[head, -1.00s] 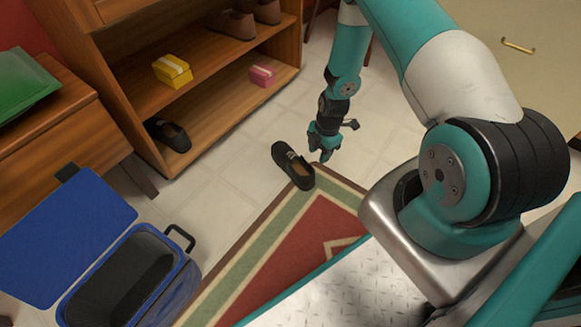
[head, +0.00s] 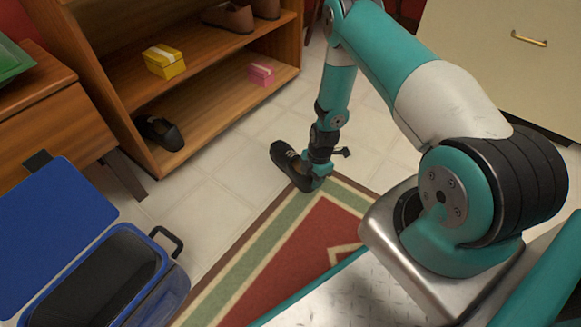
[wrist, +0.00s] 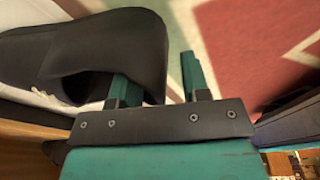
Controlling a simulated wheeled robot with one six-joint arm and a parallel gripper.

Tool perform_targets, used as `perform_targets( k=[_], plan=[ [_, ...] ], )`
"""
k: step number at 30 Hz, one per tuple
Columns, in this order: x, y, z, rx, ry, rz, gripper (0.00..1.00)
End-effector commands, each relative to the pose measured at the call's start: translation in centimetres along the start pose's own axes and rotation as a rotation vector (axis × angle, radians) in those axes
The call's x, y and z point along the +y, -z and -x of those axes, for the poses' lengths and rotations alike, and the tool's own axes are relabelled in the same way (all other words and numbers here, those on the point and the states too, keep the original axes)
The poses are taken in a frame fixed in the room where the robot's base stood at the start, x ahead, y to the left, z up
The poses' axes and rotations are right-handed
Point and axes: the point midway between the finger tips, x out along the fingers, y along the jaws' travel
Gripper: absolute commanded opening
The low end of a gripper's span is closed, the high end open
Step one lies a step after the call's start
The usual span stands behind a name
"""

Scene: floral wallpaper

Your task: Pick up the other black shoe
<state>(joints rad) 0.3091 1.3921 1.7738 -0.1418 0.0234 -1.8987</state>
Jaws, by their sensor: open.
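A black shoe (head: 288,163) lies on the floor at the corner of the rug, partly hidden by my gripper in the head view. My gripper (head: 312,184) is lowered right at its near end. In the wrist view, the shoe (wrist: 100,48) fills the upper left. My gripper (wrist: 158,88) is open there, with one finger at the shoe's opening and the other outside it over the rug. I cannot tell whether the fingers touch the shoe. Another black shoe (head: 162,132) sits on the bottom shelf of the wooden rack.
The wooden rack (head: 200,137) also holds a yellow box (head: 164,62), a pink box (head: 262,74) and brown shoes (head: 230,17). An open blue case (head: 172,292) stands at the lower left. A red and green rug (head: 290,245) covers the floor in front.

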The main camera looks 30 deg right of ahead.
Motion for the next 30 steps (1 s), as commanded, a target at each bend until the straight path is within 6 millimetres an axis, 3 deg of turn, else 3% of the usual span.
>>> perform_targets(
  k=[1, 9, 14, 15, 25, 30],
  plan=[
    [0.0, -0.1, -1.1, 0.000, 0.000, 0.001, 0.43],
    [0.0, 0.0, -1.0, 0.000, 0.000, 0.000, 0.40],
    [0.0, 0.0, -1.0, 0.000, 0.000, -0.001, 0.04],
    [0.0, 0.0, -1.0, 0.000, 0.000, -0.001, 0.00],
    [0.1, 0.0, -0.8, 0.000, -0.002, -0.001, 0.00],
    [0.0, 0.2, 0.6, 0.000, -0.001, -0.001, 0.00]
  ],
)
